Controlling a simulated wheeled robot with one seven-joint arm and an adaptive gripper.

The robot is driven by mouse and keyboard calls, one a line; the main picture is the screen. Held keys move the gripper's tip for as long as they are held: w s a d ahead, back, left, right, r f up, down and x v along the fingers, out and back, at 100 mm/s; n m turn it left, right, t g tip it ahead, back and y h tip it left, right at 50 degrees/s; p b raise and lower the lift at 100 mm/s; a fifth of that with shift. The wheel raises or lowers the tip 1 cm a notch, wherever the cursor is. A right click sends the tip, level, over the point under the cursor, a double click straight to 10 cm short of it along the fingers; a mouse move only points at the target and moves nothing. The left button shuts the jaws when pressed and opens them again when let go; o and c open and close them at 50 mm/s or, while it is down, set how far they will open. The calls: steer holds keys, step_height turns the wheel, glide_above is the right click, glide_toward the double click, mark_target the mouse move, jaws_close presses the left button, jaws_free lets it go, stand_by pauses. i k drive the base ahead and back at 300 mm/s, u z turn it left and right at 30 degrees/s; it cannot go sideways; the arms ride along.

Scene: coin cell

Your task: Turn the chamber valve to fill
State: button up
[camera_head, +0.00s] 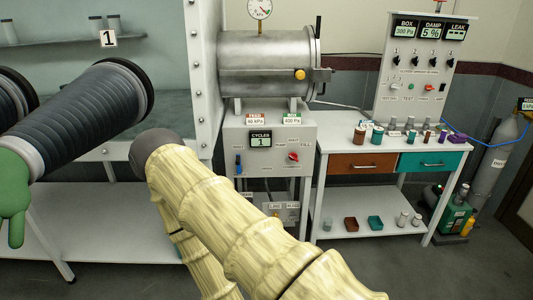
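The chamber valve looks to be the red knob (293,157) on the front of the grey control cabinet (262,130), under the steel cylinder chamber (262,65). Small labels sit around the knob; one on its right reads FILL. The knob's exact pointing is too small to tell. A cycles display (261,140) beside it reads 1. My cream-sleeved arm rises from the bottom and bends at a dark joint (160,148), left of the cabinet, then folds back down. My gripper is not visible.
A glovebox with dark glove sleeves (85,112) stands at left. A blue handle (238,163) is on the cabinet's left side. A bench with drawers (362,162) and small jars stands at right. A gas cylinder (492,160) is at far right. Floor (380,265) in front is clear.

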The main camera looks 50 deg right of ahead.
mark_target(292, 155)
steer(key=z, duration=0.2)
steer(key=i, duration=0.7)
steer(key=z, duration=0.85)
steer(key=i, duration=0.45)
steer(key=z, duration=0.5)
